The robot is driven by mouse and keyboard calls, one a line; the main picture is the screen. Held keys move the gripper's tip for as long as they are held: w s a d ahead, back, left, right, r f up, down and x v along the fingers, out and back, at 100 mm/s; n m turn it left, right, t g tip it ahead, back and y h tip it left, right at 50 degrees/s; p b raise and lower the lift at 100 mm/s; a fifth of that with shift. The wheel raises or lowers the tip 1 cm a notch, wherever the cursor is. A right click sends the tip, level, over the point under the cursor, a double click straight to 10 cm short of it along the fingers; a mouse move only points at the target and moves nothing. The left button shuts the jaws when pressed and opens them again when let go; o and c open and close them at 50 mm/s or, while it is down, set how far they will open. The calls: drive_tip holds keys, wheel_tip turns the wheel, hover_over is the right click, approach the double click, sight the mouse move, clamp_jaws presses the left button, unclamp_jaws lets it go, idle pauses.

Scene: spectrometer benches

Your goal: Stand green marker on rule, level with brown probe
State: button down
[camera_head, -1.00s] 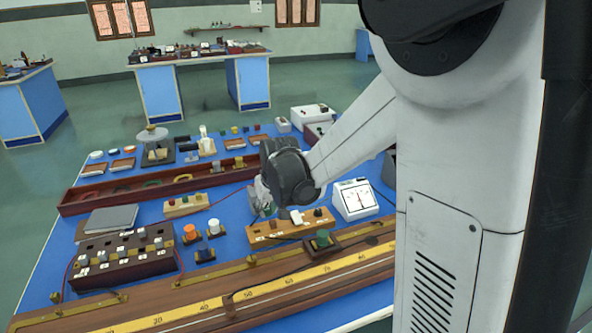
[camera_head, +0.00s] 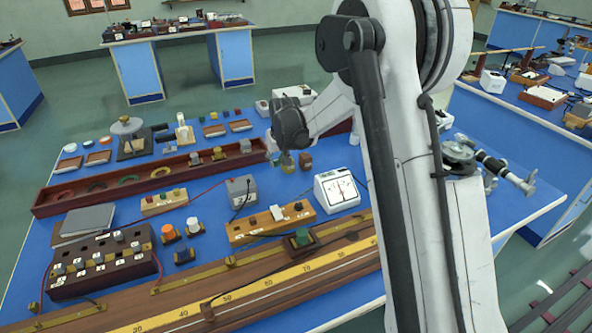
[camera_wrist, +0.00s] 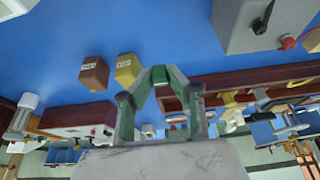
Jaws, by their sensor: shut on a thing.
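My gripper (camera_wrist: 160,80) is shut on a small green block (camera_wrist: 160,74), which looks like the green marker. In the head view my gripper (camera_head: 276,152) is above the back of the bench, near a yellow block (camera_head: 288,163) and a brown block (camera_head: 305,160). Those two stand on the blue top in the wrist view. The rule (camera_head: 282,278) is the yellow scale on the wooden board along the front. A dark brown piece (camera_head: 207,311) with a black wire sits at the rule; I cannot tell whether it is the brown probe.
A green knob on a dark base (camera_head: 302,237) stands behind the rule. A wooden terminal strip (camera_head: 270,224), grey box (camera_head: 242,190) and white meter (camera_head: 337,190) stand between my gripper and the rule. A long dark red tray (camera_head: 100,195) lies left.

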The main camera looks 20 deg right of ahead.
hover_over(293, 176)
drive_tip(key=s, duration=0.1)
wheel_tip(293, 176, down, 4)
drive_tip(key=shift+f, duration=2.25)
drive_tip(key=shift+f, duration=0.15)
drive_tip(key=c, duration=1.7)
unclamp_jaws()
drive_tip(key=shift+o, duration=0.2)
